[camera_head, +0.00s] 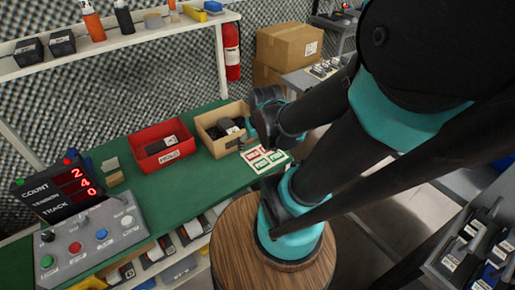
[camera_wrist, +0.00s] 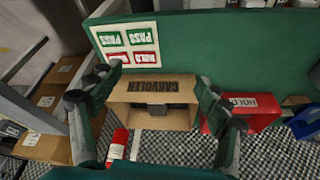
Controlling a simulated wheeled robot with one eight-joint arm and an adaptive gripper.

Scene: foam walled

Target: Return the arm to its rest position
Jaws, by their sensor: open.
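My gripper (camera_head: 260,118) is at the end of my dark and teal arm, above the right end of the green bench (camera_head: 195,188). In the wrist view my gripper (camera_wrist: 157,82) shows two dark green fingers spread wide, with nothing held between them. Beyond them is an open cardboard box (camera_wrist: 180,121) with dark items inside. In the head view that box (camera_head: 210,139) stands just left of my gripper, its right side partly hidden.
A red bin (camera_head: 148,163) stands left of the cardboard box. A pass/hold card (camera_head: 277,165) lies on the bench. A wooden round top (camera_head: 236,262), a control panel (camera_head: 95,238), a shelf (camera_head: 140,37) and stacked cartons (camera_head: 288,42) surround the arm. A fire extinguisher (camera_head: 231,52) hangs behind.

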